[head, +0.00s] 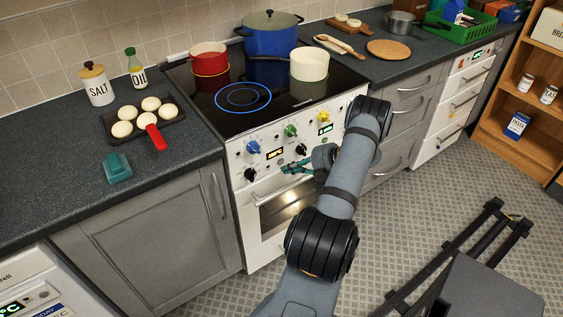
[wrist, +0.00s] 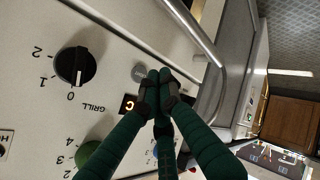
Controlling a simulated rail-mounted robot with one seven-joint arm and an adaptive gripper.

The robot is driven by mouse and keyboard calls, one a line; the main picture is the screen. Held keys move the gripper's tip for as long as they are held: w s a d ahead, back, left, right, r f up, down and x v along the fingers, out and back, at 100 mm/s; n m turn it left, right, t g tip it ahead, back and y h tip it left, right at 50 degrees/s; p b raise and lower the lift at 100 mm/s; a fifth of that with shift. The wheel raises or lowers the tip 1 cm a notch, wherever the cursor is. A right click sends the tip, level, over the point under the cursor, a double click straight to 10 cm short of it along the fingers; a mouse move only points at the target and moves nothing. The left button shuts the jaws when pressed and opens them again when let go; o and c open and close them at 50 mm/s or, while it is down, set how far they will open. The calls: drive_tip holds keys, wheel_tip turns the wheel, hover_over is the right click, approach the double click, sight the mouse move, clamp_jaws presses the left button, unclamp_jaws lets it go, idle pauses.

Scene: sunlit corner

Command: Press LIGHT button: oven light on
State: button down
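The white oven (head: 258,222) stands at the middle of the counter run, with its control panel facing me. A small round grey button (wrist: 139,72) is on the panel in the wrist view, between the black GRILL knob (wrist: 74,66) and my fingertips. I cannot read a LIGHT label on it. My gripper (wrist: 160,80) has its dark green fingers together, with nothing seen between them. The tips are right beside the button; I cannot tell whether they touch the panel. In the head view my gripper (head: 286,169) is at the panel's lower part. The oven window (head: 290,208) shows a warm bright glow.
The oven door handle (wrist: 196,32) runs close beside my fingers. An orange-lit display (wrist: 128,103) and a green knob (wrist: 95,158) are near. Pots, including a red one (head: 209,60), stand on the hob above. The floor in front is mostly open.

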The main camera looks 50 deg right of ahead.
drive_tip(key=s, duration=0.2)
drive_tip(key=s+a+p, duration=0.1)
drive_tip(key=s, duration=0.2)
drive_tip(key=shift+a+p, duration=0.2)
drive_tip(key=shift+p, duration=0.1)
